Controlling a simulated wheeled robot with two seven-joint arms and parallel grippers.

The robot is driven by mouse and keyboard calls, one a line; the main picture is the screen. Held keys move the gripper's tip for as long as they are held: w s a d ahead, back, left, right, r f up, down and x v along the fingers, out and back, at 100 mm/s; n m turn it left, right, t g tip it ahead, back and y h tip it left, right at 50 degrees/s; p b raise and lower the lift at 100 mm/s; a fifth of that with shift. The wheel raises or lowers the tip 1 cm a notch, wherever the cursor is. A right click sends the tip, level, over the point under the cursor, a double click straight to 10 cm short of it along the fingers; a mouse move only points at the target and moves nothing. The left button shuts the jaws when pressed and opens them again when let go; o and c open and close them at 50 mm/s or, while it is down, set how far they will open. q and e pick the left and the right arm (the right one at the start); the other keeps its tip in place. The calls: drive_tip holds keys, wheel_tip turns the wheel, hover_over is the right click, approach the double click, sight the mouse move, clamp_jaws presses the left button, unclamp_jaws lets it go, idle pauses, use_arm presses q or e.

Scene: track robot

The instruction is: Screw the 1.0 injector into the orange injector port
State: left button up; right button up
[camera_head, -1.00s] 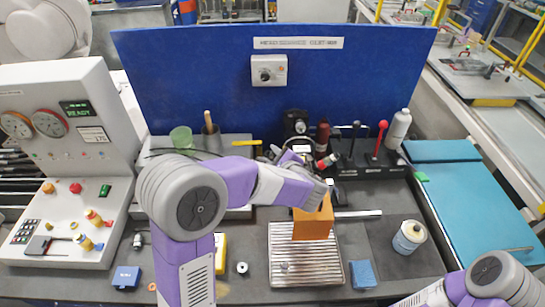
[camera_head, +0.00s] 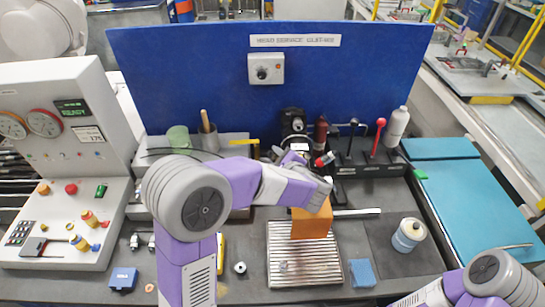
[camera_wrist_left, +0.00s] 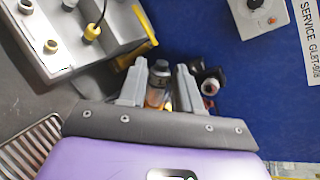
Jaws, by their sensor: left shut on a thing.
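My left gripper (camera_wrist_left: 158,76) shows in the left wrist view with a finger on each side of an injector. It is shut on this injector (camera_wrist_left: 158,72), which has a grey top and an orange-brown lower part. In the head view my left arm reaches over the workbench and hides much of the gripper and the injector. An orange block (camera_head: 312,222) stands on the slatted metal tray just below my wrist. I cannot tell which part is the orange injector port. My right gripper is out of view; only part of the right arm shows at bottom right.
A blue panel (camera_head: 200,75) stands behind the bench. Levers (camera_head: 380,138) and a white bottle (camera_head: 397,125) stand at back right. A control console (camera_head: 60,200) is at left. A can (camera_head: 408,236) stands at right.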

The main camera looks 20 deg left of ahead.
use_arm(q)
drive_tip(key=shift+w+d+f, duration=0.1)
drive_tip(key=shift+d+f, duration=0.05)
drive_tip(key=shift+f, duration=0.05)
drive_tip(key=o, duration=1.1)
drive_tip(key=shift+o, duration=0.2)
drive_tip(key=v, duration=0.7)
drive_tip(key=shift+s+d, duration=0.2)
drive_tip(key=shift+d, duration=0.05)
drive_tip(key=shift+r, duration=0.1)
